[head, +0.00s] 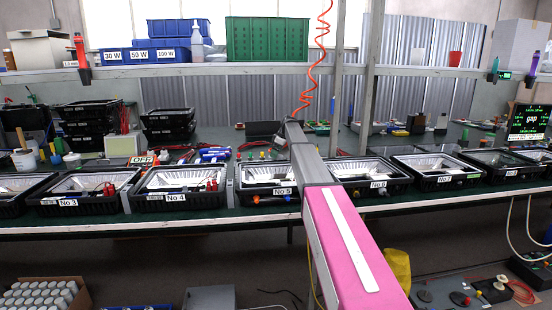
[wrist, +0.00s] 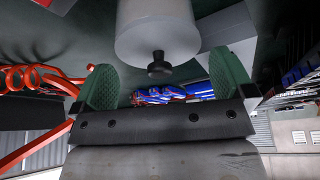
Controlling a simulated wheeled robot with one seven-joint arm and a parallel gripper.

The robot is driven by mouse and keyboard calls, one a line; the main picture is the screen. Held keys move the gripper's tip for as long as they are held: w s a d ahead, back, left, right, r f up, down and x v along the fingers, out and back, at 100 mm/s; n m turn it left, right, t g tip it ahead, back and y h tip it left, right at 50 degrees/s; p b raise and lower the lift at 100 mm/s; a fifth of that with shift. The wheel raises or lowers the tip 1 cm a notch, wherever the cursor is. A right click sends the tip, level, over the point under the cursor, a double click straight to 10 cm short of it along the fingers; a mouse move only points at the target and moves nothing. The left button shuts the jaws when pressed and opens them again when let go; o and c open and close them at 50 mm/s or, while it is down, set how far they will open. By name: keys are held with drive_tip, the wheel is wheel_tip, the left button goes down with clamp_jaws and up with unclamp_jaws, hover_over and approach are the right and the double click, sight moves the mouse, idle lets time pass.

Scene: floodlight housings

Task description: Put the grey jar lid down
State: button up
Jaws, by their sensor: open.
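In the wrist view my gripper (wrist: 165,62) is open, with a green-padded finger on each side. A pale grey round body (wrist: 157,32) with a small dark knob is at the top of this view, just beyond and between the fingertips. It appears to be the grey jar lid, perhaps on its jar; I cannot tell where one ends. A gap shows between the knob and both fingers. In the head view my arm reaches over the bench and hides the gripper, and I cannot make out the lid there.
A row of black floodlight housings, such as No 4 (head: 177,183) and No 6 (head: 370,176), lines the bench front. Red coiled hose (wrist: 35,78) lies left in the wrist view. Stacked housings (head: 168,125) and a white pot (head: 24,160) stand at left. An upright post crosses mid-bench.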

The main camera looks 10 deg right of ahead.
drive_tip(key=shift+a+f, duration=0.15)
drive_tip(key=shift+f, duration=0.25)
drive_tip(key=c, duration=0.8)
drive_tip(key=shift+r, duration=0.15)
